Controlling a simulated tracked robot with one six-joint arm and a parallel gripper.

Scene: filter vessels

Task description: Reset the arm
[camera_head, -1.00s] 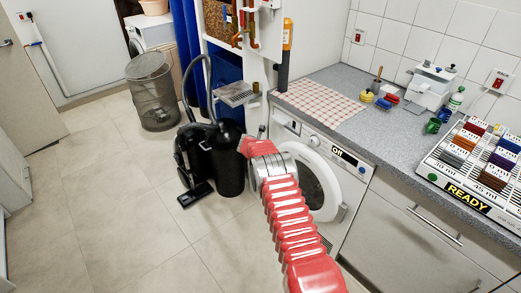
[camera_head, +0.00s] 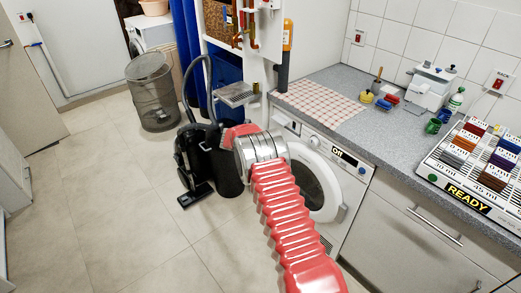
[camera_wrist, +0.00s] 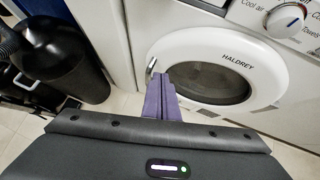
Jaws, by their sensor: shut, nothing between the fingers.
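My gripper (camera_wrist: 163,76) shows in the wrist view as two purple fingers pressed together, shut with nothing between them. In the body camera view my red ribbed arm (camera_head: 285,215) reaches up from the bottom edge, with a grey ringed joint in front of the washing machine (camera_head: 318,180). The fingers are hidden in that view.
A black vacuum cleaner (camera_head: 192,158) and a dark cylinder (camera_head: 226,172) stand left of the arm. A mesh bin (camera_head: 153,95) is farther back. The counter (camera_head: 390,135) runs along the right. The tiled floor at left is clear.

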